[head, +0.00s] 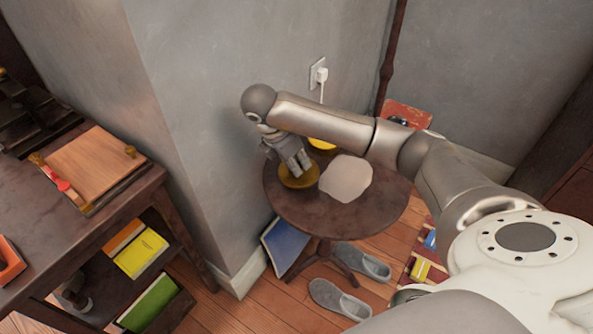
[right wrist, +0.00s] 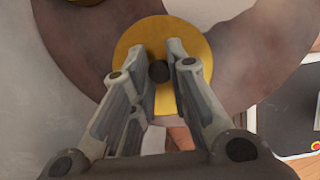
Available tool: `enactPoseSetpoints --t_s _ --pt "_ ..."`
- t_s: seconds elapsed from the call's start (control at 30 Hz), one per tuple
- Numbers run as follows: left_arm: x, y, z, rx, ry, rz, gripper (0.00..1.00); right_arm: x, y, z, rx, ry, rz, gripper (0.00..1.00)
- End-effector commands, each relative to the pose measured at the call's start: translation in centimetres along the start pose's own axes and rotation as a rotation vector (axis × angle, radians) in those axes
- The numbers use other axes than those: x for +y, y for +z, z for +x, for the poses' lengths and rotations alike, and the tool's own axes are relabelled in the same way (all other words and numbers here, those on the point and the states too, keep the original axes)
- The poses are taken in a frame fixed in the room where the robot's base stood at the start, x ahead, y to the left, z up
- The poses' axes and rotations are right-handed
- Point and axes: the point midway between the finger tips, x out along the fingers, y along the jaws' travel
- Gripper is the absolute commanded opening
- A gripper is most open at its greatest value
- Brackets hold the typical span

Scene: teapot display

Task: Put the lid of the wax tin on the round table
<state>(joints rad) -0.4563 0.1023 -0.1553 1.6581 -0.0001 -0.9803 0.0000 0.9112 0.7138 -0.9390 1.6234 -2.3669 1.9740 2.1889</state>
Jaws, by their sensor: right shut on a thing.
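The round table (head: 300,215) is dark wood and stands by the wall corner. The lid of the wax tin (head: 297,182) is a yellow disc with a dark knob; it also shows in the right wrist view (right wrist: 131,47). My right gripper (head: 303,168) is shut on the knob, with its two fingertips (right wrist: 160,68) on either side. The lid is over the table's left part; I cannot tell whether it touches the top. A yellow thing (head: 321,143), perhaps the open tin, is farther back, partly hidden by my right arm. My left gripper is out of view.
A pale flat mat (head: 346,178) lies on the table to the right of the lid. Grey slippers (head: 340,298) and a blue book (head: 284,247) are below. A wooden desk (head: 125,200) stands at left. The table's front part is clear.

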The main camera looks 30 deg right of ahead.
Motion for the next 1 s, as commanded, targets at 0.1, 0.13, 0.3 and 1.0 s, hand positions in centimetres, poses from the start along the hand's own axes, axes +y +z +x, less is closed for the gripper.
enactPoseSetpoints --t_s 0.1,0.13,0.3,1.0 --pt "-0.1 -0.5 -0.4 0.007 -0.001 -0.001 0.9 0.0 -0.8 1.7 0.0 -0.004 -0.002 0.0" --pt "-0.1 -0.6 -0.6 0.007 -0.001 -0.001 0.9 0.0 -0.9 2.1 0.0 -0.003 -0.001 0.0" --pt "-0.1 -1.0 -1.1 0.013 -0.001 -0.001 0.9 0.0 -1.3 3.0 0.0 0.0 -0.001 0.0" --pt "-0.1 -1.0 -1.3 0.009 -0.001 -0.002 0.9 0.0 -1.3 3.1 0.0 -0.001 0.0 0.38"
